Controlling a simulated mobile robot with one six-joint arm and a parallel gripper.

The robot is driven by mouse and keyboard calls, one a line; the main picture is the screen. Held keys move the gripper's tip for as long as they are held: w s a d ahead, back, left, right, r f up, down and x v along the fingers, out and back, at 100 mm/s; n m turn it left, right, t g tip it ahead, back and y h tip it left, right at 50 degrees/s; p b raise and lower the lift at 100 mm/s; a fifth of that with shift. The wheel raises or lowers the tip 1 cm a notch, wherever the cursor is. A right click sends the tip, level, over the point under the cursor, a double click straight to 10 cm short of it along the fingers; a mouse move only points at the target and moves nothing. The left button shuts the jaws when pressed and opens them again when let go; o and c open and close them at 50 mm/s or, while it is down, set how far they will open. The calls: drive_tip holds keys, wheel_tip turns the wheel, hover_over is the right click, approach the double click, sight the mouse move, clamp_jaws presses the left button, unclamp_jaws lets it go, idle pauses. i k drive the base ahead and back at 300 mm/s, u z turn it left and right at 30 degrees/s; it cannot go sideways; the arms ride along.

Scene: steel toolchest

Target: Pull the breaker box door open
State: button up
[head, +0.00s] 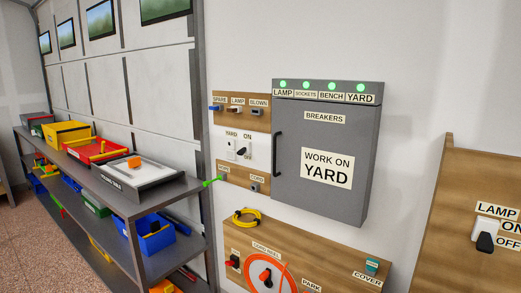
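The grey breaker box door (335,135) hangs on the white wall at centre right in the head view. It looks shut. Its black bar handle (277,155) runs upright along the left edge. The door carries a "BREAKERS" label (324,118) and a "WORK ON YARD" sign (327,168). Above it, a grey strip (320,98) has several lit green lamps over the labels LAMP, SOCKETS, BENCH and YARD. The breakers inside are hidden. My gripper is not in view.
Left of the box are wooden panels (241,125) and a YARD switch (242,149). Below is a wooden cord reel panel (330,262) with an orange cord. A lamp switch board (470,185) stands right. Metal shelves (150,205) with bins stand left.

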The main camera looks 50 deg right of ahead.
sight(322, 153)
drive_tip(key=z, duration=0.05)
drive_tip(key=i, duration=1.05)
drive_tip(key=z, duration=0.1)
